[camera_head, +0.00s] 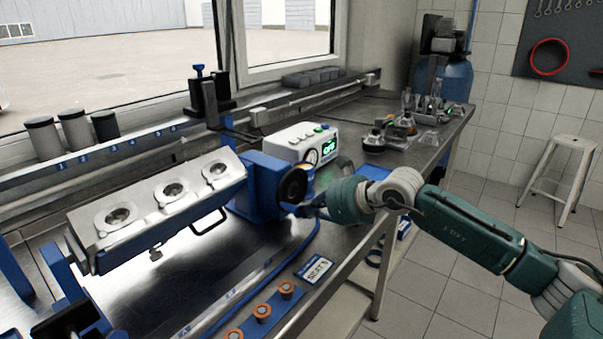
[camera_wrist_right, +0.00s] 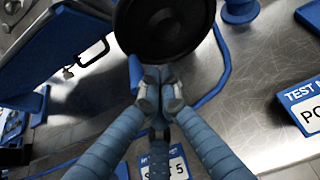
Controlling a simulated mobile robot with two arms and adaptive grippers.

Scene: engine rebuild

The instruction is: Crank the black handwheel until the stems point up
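The black handwheel (camera_head: 293,186) faces right on a blue housing (camera_head: 258,180) at the end of the tilting fixture. It also shows at the top of the right wrist view (camera_wrist_right: 165,22). A silver cylinder head (camera_head: 150,205) lies tilted in the fixture, with three round valve faces turned up and toward me. No stems show clearly; its underside is mostly hidden. My right gripper (camera_head: 303,211) is at the wheel's lower rim. In the right wrist view its fingertips (camera_wrist_right: 158,84) are together just below the wheel, with nothing visible between them. I cannot tell whether they touch the rim. My left gripper is out of view.
A white box with a green display (camera_head: 302,144) stands behind the wheel. A blue strip with copper-coloured rings (camera_head: 262,312) and a label card (camera_head: 314,268) lie on the steel bench in front. Glassware and small parts (camera_head: 420,112) stand at the far end. A stool (camera_head: 562,170) is at the right.

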